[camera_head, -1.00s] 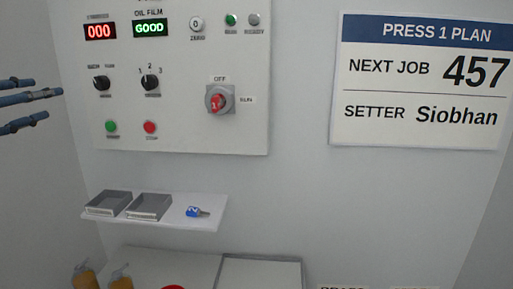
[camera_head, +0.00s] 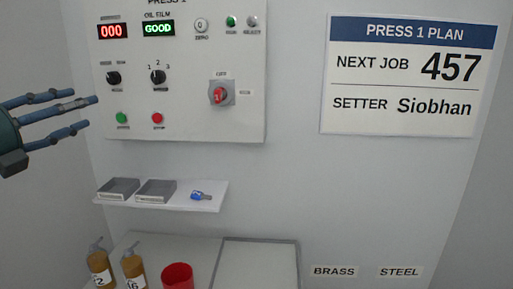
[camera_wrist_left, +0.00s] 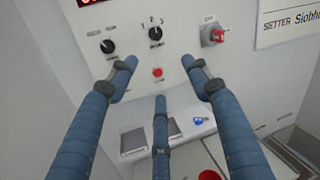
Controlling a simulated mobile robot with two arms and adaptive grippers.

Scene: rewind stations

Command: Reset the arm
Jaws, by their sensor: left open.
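My left gripper (camera_head: 82,118) comes in from the left edge in the head view. Its blue fingers are spread open and empty, to the left of the control panel (camera_head: 190,125). In the left wrist view the fingers (camera_wrist_left: 160,85) are apart in front of the panel, with nothing between them. The panel has a red display reading 000, a green display reading GOOD, two black knobs, a green and a red button, and a red rotary switch (camera_head: 218,95). My right gripper is not in view.
A white shelf (camera_head: 205,205) below the panel holds two grey trays (camera_head: 118,188) and a blue-tagged key (camera_head: 201,195). Below are two brown bottles (camera_head: 101,265), a red cup (camera_head: 177,275) and a pale board (camera_head: 260,265). A plan sign (camera_head: 405,75) shows 457 and Siobhan; BRASS and STEEL labels are lower right.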

